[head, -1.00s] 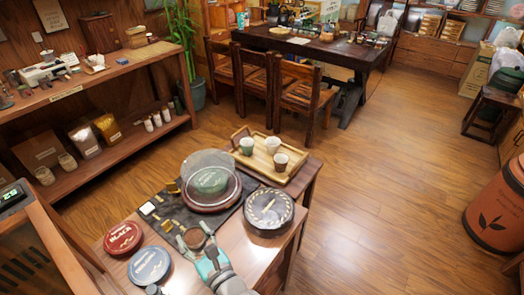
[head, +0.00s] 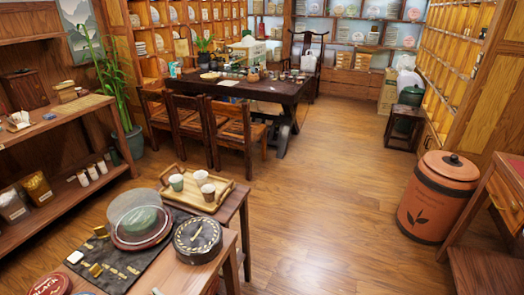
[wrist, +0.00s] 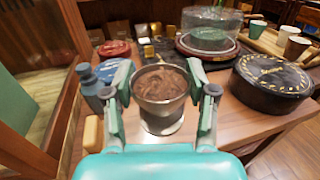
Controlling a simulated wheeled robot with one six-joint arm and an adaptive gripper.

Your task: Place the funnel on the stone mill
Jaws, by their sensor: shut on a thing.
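My gripper (wrist: 160,78) shows in the wrist view, its two fingers closed on opposite sides of a silver, cup-shaped metal piece (wrist: 161,116). This piece looks like the funnel; its wide top is brown inside, and I cannot tell whether that is content or reflection. It is upright, and its lower end is close over the wooden table; I cannot tell whether it touches. I cannot make out a stone mill for certain. A round dark drum with gold marks on top (head: 198,238) stands at the table's right side, also to the right in the wrist view (wrist: 272,84).
A clear dome (head: 138,215) over a tea cake stands on the dark mat. A wooden tray (head: 213,205) with several cups is behind it. Red (wrist: 113,48) and blue tins lie at the left. An orange bin (head: 437,195) stands on the open floor to the right.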

